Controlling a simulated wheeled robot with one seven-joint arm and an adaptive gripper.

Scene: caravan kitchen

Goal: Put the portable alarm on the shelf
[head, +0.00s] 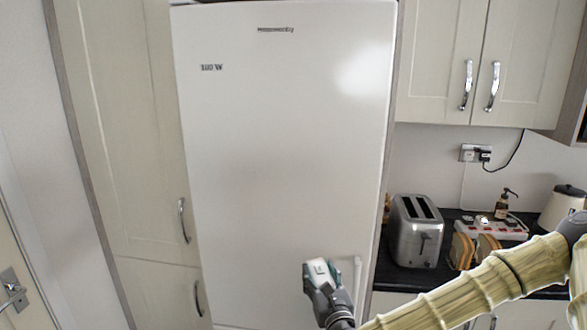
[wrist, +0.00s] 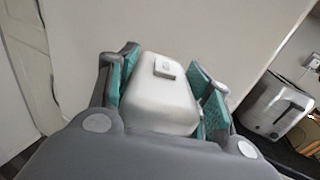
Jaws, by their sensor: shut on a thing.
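The portable alarm (wrist: 160,96) is a small white rounded box with a raised tab on top. In the wrist view it sits between the teal pads of my gripper (wrist: 165,82), which is shut on it. In the head view the alarm (head: 319,268) shows as a small white piece at the end of my gripper (head: 334,272), in front of the lower part of the fridge door. The alarm's lower side is hidden by the gripper. I cannot make out any open shelf in these views.
A tall white fridge (head: 285,150) fills the middle. A toaster (head: 418,230), bread (head: 475,248), a power strip (head: 498,228), a soap bottle (head: 503,204) and a kettle (head: 563,205) stand on the dark counter at right. Closed cupboards (head: 482,60) hang above it.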

